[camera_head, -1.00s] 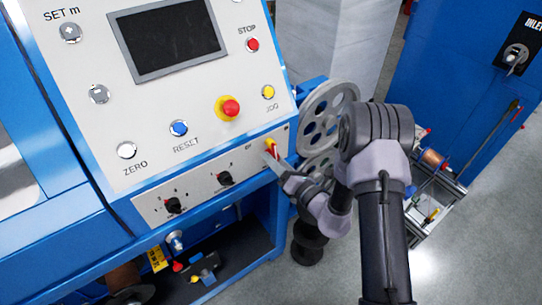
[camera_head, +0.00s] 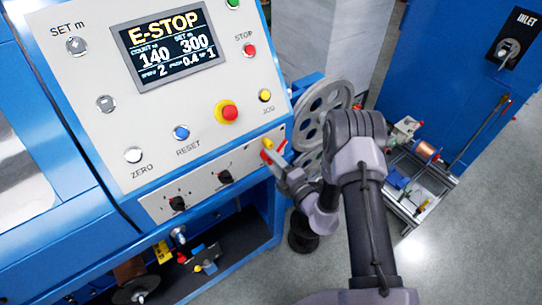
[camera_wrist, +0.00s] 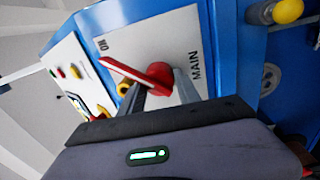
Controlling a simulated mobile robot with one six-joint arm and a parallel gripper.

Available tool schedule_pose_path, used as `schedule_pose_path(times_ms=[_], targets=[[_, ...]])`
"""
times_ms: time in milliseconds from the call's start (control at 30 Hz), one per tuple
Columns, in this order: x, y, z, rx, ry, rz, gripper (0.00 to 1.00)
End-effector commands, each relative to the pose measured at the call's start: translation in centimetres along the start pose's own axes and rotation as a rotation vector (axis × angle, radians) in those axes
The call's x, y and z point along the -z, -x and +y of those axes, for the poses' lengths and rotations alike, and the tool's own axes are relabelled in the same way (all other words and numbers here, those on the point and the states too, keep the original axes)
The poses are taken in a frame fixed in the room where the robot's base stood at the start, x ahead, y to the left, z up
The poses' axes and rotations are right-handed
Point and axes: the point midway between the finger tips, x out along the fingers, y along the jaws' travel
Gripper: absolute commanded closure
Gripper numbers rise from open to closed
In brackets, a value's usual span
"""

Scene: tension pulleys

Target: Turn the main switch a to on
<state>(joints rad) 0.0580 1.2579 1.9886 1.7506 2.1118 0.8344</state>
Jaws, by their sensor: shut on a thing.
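The main switch (camera_head: 267,143) is at the right end of the lower strip of the sloped control panel, with yellow and red parts showing in the head view. In the wrist view its red handle (camera_wrist: 157,73) stands out from a white plate marked MAIN and ON, and its long end points toward the ON mark. My gripper (camera_head: 274,158) is at the switch. In the wrist view my gripper (camera_wrist: 162,84) has its two fingers on either side of the red handle's hub, shut on it. The fingers hide part of the plate.
A red emergency-stop button (camera_head: 228,112) on a yellow collar sits above the switch. Grey pulleys (camera_head: 325,105) stand close right of the panel. A blue INLET cabinet (camera_head: 445,75) is farther right.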

Motion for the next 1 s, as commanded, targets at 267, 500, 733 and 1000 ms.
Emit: schedule_pose_path(times_ms=[267,500,733,1000], targets=[[-0.19,-0.08,0.29,-0.007,-0.115,-0.011,1.0],[-0.21,-0.04,0.19,-0.006,-0.156,-0.014,1.0],[-0.25,-0.01,0.13,-0.006,-0.161,-0.015,1.0],[-0.27,0.02,0.1,-0.005,-0.16,-0.016,0.43]])
